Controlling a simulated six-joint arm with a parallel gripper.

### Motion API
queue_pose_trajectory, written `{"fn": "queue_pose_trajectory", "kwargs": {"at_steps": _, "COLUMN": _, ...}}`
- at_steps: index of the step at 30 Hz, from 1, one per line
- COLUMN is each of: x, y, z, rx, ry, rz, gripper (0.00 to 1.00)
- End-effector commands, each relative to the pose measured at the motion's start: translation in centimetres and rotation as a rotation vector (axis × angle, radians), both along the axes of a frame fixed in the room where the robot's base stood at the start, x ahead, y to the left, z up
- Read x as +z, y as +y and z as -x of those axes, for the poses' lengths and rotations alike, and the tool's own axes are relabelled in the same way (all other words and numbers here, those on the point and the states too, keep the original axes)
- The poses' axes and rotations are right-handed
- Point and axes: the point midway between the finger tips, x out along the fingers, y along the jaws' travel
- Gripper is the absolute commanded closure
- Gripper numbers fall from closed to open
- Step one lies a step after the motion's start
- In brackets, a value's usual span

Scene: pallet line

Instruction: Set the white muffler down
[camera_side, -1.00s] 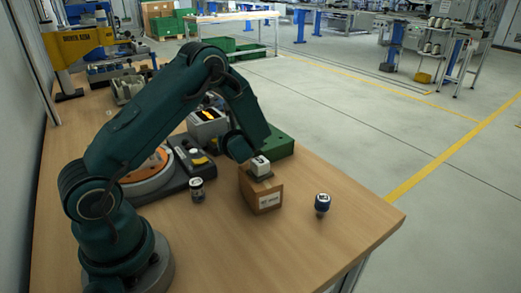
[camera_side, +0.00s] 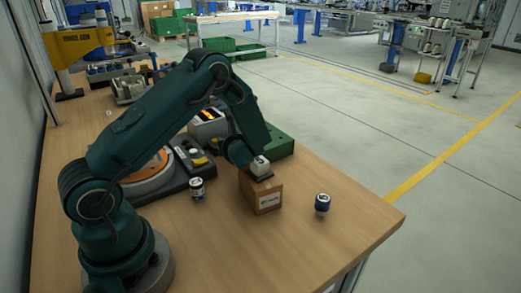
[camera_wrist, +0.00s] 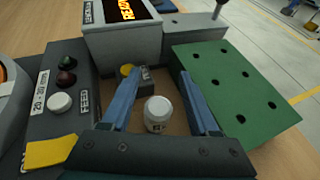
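The white muffler (camera_wrist: 158,114) is a small white cylinder with a dark mark on its front. It stands upright between the fingers in the wrist view, with a gap on either side. My gripper (camera_wrist: 160,76) has its two blue fingers apart, not touching it. In the side view my gripper's end is beside the top of a cardboard box (camera_side: 265,200), and I cannot make out the fingers or the muffler there.
A green block with holes (camera_wrist: 235,88) lies right of the fingers; a dark button panel (camera_wrist: 60,122) is at the left. A black-and-white muffler (camera_side: 196,189) and a blue-and-white one (camera_side: 322,204) stand on the wooden table (camera_side: 225,250).

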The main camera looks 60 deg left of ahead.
Motion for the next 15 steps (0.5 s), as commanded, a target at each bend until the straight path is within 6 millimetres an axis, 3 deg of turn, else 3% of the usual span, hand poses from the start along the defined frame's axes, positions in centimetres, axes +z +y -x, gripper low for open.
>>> {"fn": "queue_pose_trajectory", "kwargs": {"at_steps": 9, "x": 1.3, "y": 0.1, "z": 0.0, "rx": 0.004, "ry": -0.004, "rz": 0.0, "gripper": 0.36}}
{"fn": "queue_pose_trajectory", "kwargs": {"at_steps": 15, "x": 2.9, "y": -3.8, "z": 1.3, "rx": -0.006, "ry": -0.001, "rz": 0.0, "gripper": 0.36}}
